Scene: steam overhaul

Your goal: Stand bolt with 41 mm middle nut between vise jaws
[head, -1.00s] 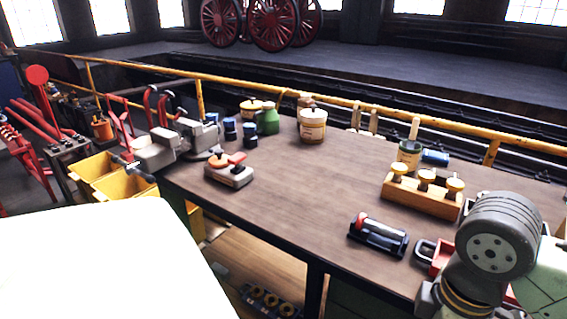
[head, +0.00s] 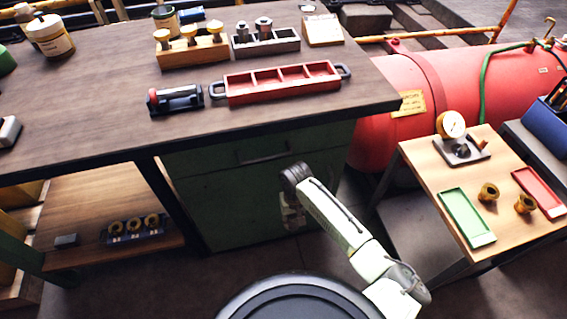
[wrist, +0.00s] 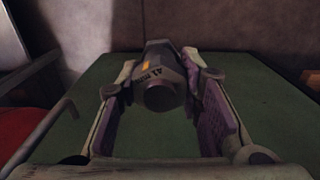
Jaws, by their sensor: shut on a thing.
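My gripper (wrist: 160,85) is shut on a dark grey bolt (wrist: 163,92), seen nearly end-on between the two fingers in the wrist view. In the head view my gripper (head: 293,215) hangs low in front of the green bench cabinet, below the bench top; the bolt cannot be made out there.
A side table (head: 440,185) and red tank (head: 400,75) stand right.

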